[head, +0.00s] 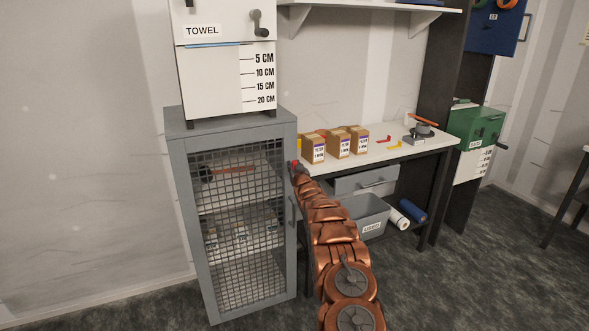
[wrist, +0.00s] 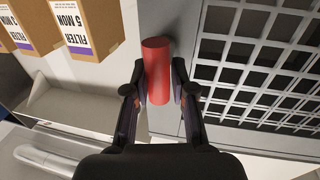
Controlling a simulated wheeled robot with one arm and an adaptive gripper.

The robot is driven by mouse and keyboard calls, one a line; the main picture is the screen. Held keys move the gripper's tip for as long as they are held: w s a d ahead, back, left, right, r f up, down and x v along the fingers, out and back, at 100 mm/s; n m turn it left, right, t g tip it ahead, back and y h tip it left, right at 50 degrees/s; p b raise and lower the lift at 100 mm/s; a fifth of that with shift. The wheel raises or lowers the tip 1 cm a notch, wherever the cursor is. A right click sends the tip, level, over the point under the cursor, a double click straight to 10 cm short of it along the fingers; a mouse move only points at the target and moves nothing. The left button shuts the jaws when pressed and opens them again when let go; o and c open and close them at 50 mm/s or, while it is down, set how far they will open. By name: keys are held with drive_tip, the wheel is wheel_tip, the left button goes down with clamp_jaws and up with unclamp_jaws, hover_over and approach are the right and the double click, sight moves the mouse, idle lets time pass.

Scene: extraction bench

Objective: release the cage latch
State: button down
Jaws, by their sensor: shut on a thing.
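The cage is a grey cabinet (head: 232,122) with a mesh door, left of centre in the head view. Its mesh (wrist: 262,52) fills the right of the wrist view. A red cylinder (wrist: 156,52), which looks like the latch handle, stands out beside the grey frame. A small red part (head: 294,163) also shows at the cage's right edge in the head view. My gripper (wrist: 160,82) is shut on the red cylinder, one finger on each side. In the head view my gripper (head: 299,172) is small and partly hidden by my arm. The latch's mounting is hidden. The mesh door appears closed.
Filter boxes (head: 339,144) stand on the white bench (head: 385,158) right of the cage, and close left in the wrist view (wrist: 84,28). A grey bin (head: 366,214) and rolls (head: 399,219) sit below. A white towel unit (head: 215,75) tops the cage. Floor in front is clear.

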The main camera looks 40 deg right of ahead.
drive_tip(key=n+b, duration=0.2)
drive_tip(key=b, duration=0.1)
drive_tip(key=f+n+b, duration=0.1)
drive_tip(key=n+b, duration=0.1)
drive_tip(key=b, duration=0.2)
drive_tip(key=shift+a+t, duration=0.2)
drive_tip(key=shift+t, duration=0.1)
drive_tip(key=shift+w+a+f+n+t+y+b, duration=0.15)
drive_tip(key=shift+n+t+y+b, duration=0.25)
drive_tip(key=shift+n+b, duration=1.9)
drive_tip(key=shift+a+f+n+t+y+b, duration=0.2)
drive_tip(key=shift+n+t+b, duration=0.35)
drive_tip(key=shift+n+b, duration=1.7)
drive_tip(key=shift+w+a+f+n+t+y+b, duration=0.1)
drive_tip(key=shift+n+t+y+b, duration=0.35)
drive_tip(key=shift+n+b, duration=1.85)
drive_tip(key=shift+n+p, duration=0.95)
drive_tip(key=shift+n, duration=0.2)
drive_tip(key=c, duration=1.1)
unclamp_jaws()
drive_tip(key=shift+s, duration=0.1)
drive_tip(key=shift+o, duration=0.6)
